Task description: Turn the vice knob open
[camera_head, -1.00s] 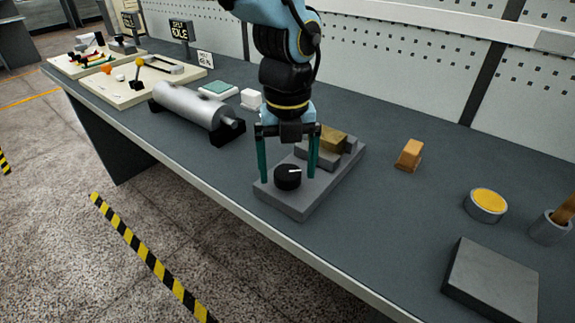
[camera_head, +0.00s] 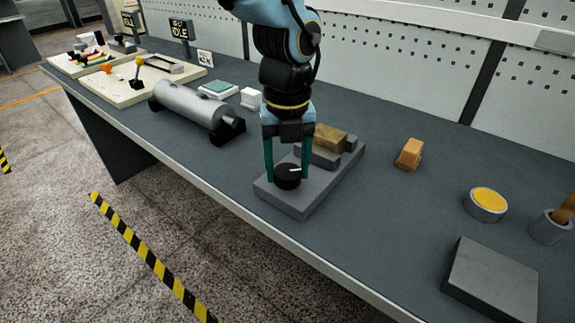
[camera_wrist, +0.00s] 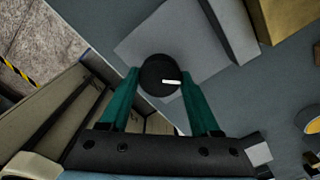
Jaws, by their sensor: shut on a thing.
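The vice knob (camera_head: 287,178) is a round black knob with a white pointer line, on the front part of the grey vice base (camera_head: 300,205). In the head view its pointer aims to the right. The knob also shows in the wrist view (camera_wrist: 158,74), with its white line to the right of its centre. My gripper (camera_head: 287,172) has its two green fingers on either side of the knob, shut on it. A brass-coloured block (camera_head: 330,138) sits between the grey jaws at the back of the vice base.
A grey cylinder (camera_head: 188,105) lies on black supports to the left. An orange block (camera_head: 409,154), a round tin with yellow contents (camera_head: 486,204) and a grey slab (camera_head: 490,282) are to the right. The bench front edge runs close to the vice base.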

